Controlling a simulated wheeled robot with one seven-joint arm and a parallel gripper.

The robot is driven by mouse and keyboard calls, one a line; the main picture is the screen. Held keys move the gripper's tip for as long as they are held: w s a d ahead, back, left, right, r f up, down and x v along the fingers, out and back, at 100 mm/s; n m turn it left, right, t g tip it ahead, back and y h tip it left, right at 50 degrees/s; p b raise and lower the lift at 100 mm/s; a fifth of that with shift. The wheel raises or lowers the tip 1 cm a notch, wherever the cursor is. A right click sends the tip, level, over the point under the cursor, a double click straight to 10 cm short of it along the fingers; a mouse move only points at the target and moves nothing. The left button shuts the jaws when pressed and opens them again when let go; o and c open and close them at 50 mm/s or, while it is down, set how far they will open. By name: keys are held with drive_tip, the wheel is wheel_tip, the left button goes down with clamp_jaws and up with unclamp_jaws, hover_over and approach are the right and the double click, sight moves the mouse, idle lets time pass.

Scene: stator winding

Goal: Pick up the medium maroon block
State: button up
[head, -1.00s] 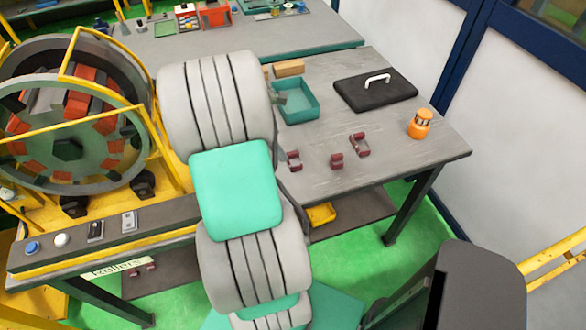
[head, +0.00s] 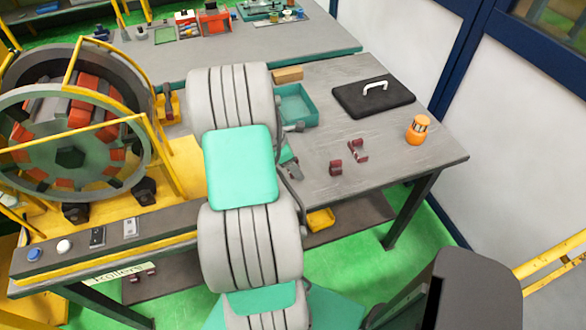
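Two maroon blocks show on the grey table (head: 400,150): a smaller one (head: 336,168) and a larger one (head: 357,150) just behind and right of it. I cannot tell for sure which block is the medium one. A third maroon block, seen earlier left of these two, is now hidden by my arm. Part of my gripper (head: 291,171) shows at the right edge of my arm, over the table to the left of the smaller block. Its fingertips are mostly hidden, so its opening and anything between them cannot be seen.
A large ring-shaped stator (head: 70,130) in a yellow frame is at left. The table's right front is clear.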

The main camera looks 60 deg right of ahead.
clamp_jaws()
idle(0.5)
